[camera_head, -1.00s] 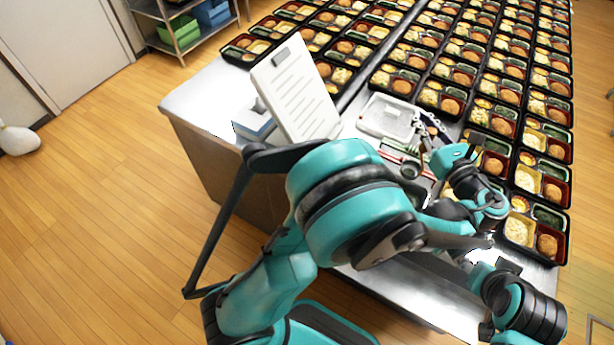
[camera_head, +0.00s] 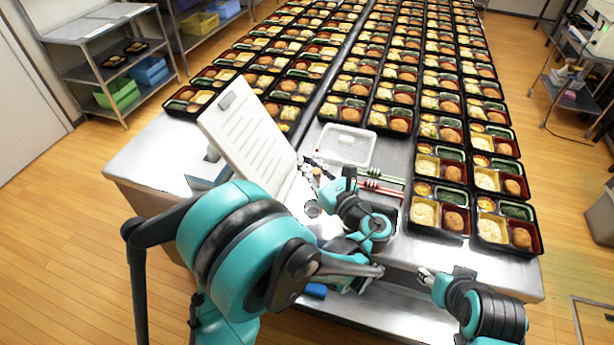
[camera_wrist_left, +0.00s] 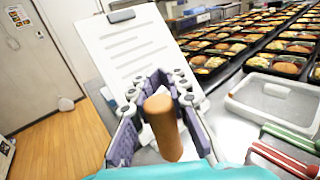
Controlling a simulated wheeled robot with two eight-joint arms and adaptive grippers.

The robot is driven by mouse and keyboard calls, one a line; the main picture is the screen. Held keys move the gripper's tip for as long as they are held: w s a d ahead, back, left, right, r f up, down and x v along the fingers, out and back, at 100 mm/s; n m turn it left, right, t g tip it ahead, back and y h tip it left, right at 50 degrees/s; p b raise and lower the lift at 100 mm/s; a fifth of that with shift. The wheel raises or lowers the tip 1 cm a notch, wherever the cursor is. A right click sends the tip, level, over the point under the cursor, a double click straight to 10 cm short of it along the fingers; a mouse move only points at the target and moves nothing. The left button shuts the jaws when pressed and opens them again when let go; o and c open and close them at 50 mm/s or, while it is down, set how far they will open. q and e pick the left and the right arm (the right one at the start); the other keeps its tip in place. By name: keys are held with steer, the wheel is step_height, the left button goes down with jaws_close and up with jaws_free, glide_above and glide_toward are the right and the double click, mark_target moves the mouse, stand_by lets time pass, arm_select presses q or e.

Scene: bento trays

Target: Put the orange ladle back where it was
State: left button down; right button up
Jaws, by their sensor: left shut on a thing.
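The orange ladle's brown-orange handle (camera_wrist_left: 163,125) stands between the fingers of my left gripper (camera_wrist_left: 157,100) in the left wrist view. The gripper is shut on it. In the head view my left gripper (camera_head: 314,168) is over the metal table, beside the white clipboard and left of the clear container. A small grey round shape (camera_head: 312,208) below it may be the ladle's bowl; the rest of the ladle is hidden by my arm. My right gripper (camera_head: 428,276) is over the table's front right part, apart from everything; its finger opening is too small to judge.
A white clipboard (camera_head: 245,135) stands tilted at the table's left. Rows of bento trays (camera_head: 440,215) fill the back and right.

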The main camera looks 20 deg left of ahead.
arm_select(q)
step_height(320, 180, down, 4)
steer(key=shift+r+b, duration=0.1)
steer(key=shift+b, duration=0.75)
steer(key=c, duration=1.9)
jaws_free()
steer(key=shift+f, duration=0.2)
steer(key=shift+c, duration=0.2)
steer(key=o, duration=0.5)
steer(key=shift+r, duration=0.1)
